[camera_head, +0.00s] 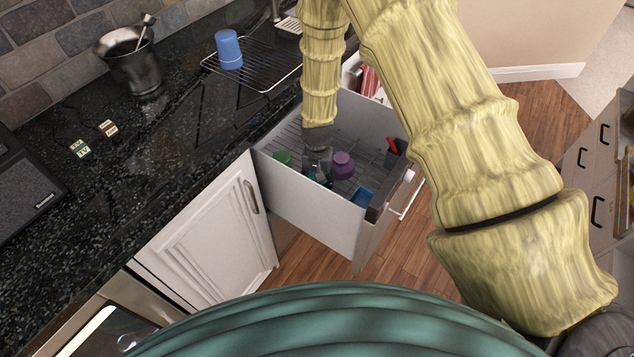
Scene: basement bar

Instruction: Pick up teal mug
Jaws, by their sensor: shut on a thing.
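My gripper (318,164) reaches down into an open drawer (313,214) below the dark counter. It is shut on the teal mug (316,176), of which only a small part shows below the fingers. The rest of the mug is hidden by my gripper. A purple mug (343,165) stands close to the right of my gripper. A green item (282,158) is just to its left in the drawer.
A blue container (361,197) and a red-and-black item (394,150) are also in the drawer. The drawer walls surround my gripper. A blue cup (229,50) on a wire rack (262,71) and a metal bucket (133,66) stand on the counter.

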